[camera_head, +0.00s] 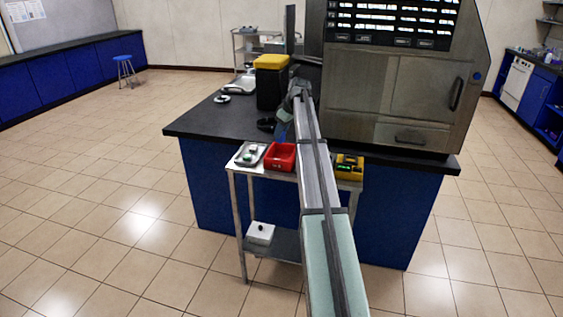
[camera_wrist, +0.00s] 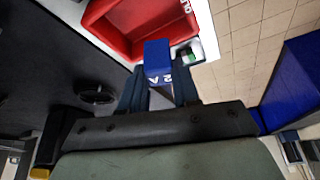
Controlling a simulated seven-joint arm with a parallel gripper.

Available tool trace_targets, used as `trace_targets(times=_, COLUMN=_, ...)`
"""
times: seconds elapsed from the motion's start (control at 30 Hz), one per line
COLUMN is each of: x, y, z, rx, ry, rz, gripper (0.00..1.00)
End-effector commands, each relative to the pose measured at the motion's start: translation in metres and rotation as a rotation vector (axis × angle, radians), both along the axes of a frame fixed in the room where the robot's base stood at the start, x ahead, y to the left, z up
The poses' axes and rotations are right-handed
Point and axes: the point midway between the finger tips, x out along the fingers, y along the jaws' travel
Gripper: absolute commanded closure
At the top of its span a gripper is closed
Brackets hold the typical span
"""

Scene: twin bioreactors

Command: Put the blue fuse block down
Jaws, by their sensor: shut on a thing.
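My gripper (camera_wrist: 158,85) is shut on the blue fuse block (camera_wrist: 157,53), which has white lettering on its lower face in the wrist view. The block sits between the two fingertips, and its top overlaps the red bin (camera_wrist: 112,38) in that view. In the head view my gripper (camera_head: 283,132) is near the cart's back edge, above or just behind the red bin (camera_head: 281,163). The block is small and mostly hidden by my arm there. I cannot tell the exact height of the block over the bin or cart.
A grey tray (camera_head: 240,161) with small items stands left of the red bin on the cart (camera_head: 232,172). A yellow box (camera_head: 357,172) is on the right. A black round object (camera_head: 266,124) lies on the dark bench (camera_head: 205,122). A large steel machine (camera_head: 390,130) stands right.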

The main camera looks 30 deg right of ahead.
Motion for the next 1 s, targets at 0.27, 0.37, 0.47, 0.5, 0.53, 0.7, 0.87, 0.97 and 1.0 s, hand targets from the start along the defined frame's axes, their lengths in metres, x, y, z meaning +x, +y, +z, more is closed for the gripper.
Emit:
trace_targets(times=0.27, x=-0.003, y=0.005, z=0.001, rx=0.000, ry=0.000, rz=0.277, gripper=0.99)
trace_targets(times=0.37, x=-0.003, y=0.005, z=0.000, rx=-0.002, ry=-0.001, rz=0.323, gripper=0.99)
trace_targets(times=0.47, x=-0.004, y=0.005, z=-0.004, rx=-0.001, ry=-0.001, rz=0.345, gripper=0.99)
trace_targets(times=0.5, x=-0.004, y=0.005, z=-0.007, rx=-0.001, ry=0.000, rz=0.348, gripper=0.99)
trace_targets(times=0.53, x=-0.004, y=0.005, z=-0.010, rx=-0.002, ry=0.000, rz=0.349, gripper=0.99)
trace_targets(times=0.7, x=-0.005, y=0.006, z=-0.035, rx=-0.001, ry=0.001, rz=0.350, gripper=0.99)
trace_targets(times=0.87, x=-0.005, y=0.005, z=-0.058, rx=-0.001, ry=0.001, rz=0.348, gripper=0.99)
trace_targets(times=0.97, x=-0.004, y=0.005, z=-0.065, rx=-0.002, ry=-0.001, rz=0.348, gripper=0.99)
trace_targets(times=1.0, x=-0.004, y=0.005, z=-0.067, rx=-0.003, ry=-0.001, rz=0.348, gripper=0.99)
